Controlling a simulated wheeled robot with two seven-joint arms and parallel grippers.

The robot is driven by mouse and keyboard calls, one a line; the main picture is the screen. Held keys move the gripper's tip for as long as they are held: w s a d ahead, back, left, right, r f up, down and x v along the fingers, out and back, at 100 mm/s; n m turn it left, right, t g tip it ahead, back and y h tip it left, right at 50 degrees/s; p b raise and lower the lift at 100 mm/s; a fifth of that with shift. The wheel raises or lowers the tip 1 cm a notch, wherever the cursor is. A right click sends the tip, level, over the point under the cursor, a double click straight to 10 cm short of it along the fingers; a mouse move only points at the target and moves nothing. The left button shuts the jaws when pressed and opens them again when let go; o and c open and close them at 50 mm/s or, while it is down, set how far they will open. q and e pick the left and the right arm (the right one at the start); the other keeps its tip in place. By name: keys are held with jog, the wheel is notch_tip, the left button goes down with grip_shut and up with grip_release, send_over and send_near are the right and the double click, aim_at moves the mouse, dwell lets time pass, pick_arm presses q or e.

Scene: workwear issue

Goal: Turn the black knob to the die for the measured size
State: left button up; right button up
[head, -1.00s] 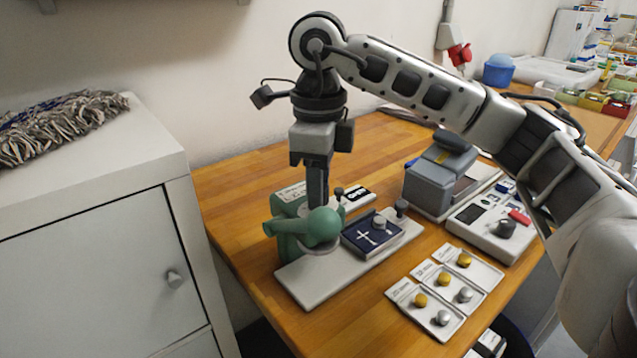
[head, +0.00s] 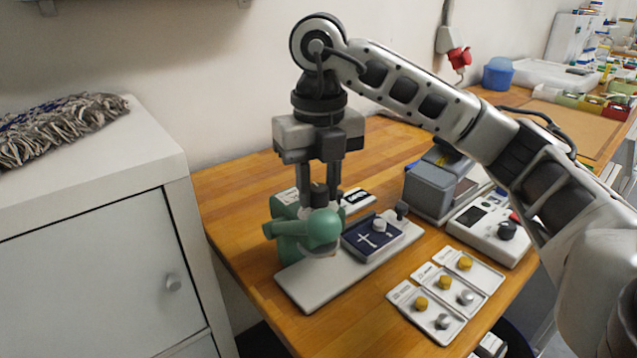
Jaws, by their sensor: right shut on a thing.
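A green hand press (head: 318,228) stands on a pale base plate (head: 306,290) on the wooden table. My right gripper (head: 320,190) points straight down over the press from above. Its two fingers are on either side of a dark knob (head: 319,196) on top of the press and are shut on it. The die markings around the knob are too small or hidden to read. On the base plate, a dark blue block (head: 368,242) with a white cross-shaped mark and a pale button on it lies right of the press. My left gripper is not in view.
Several small trays (head: 427,318) with gold and silver buttons lie at the table's front. A white device (head: 488,242) with a screen and its own black knob (head: 507,230) stands at right, near a grey machine (head: 433,190). A white cabinet (head: 100,250) stands left.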

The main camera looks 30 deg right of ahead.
jog(key=m, duration=0.2)
jog(key=shift+r+m, duration=0.1)
jog(key=shift+m, duration=0.3)
jog(key=shift+m+p, duration=0.35)
jog(key=shift+m, duration=1.25)
jog(key=o, duration=1)
